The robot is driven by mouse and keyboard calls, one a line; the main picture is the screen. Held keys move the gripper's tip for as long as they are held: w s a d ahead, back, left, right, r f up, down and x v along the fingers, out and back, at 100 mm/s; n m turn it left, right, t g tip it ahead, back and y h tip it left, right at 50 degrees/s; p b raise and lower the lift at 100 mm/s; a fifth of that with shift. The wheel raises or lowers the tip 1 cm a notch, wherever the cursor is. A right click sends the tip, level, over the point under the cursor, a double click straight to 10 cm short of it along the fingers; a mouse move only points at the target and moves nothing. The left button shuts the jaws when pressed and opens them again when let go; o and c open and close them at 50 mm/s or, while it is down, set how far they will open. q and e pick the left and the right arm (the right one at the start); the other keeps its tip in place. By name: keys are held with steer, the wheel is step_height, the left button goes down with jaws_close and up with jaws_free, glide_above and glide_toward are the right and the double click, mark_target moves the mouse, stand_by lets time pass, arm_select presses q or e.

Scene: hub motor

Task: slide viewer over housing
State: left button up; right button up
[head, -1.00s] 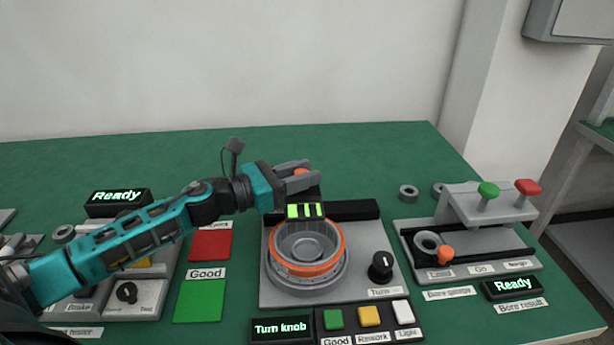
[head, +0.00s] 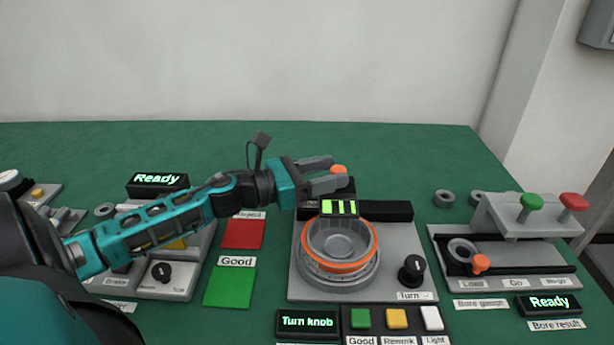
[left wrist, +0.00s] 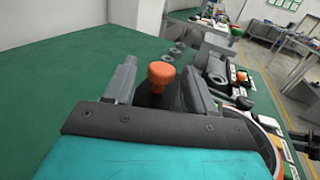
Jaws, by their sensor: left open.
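The housing (head: 341,275) is a round grey cup with an orange ring, seated on a grey station plate. The viewer (head: 340,208) is a dark block with lit green bars, at the back edge of the housing. Its orange knob (head: 338,169) stands up behind it and also shows in the left wrist view (left wrist: 161,73). My left gripper (head: 335,171) is open, with its fingers on either side of the knob; I cannot tell whether they touch it.
A black knob (head: 411,269) stands right of the housing. A "Turn knob" display (head: 307,323) and several buttons lie in front. A bore gauge station (head: 500,250) with green and red knobs is at right. Green and red pads (head: 230,287) lie left. The table behind is clear.

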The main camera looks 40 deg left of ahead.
arm_select(q)
steer(key=v, duration=0.4)
steer(key=shift+s, duration=0.15)
steer(key=shift+s+a, duration=0.4)
steer(key=shift+s, duration=0.1)
steer(key=shift+r, duration=0.1)
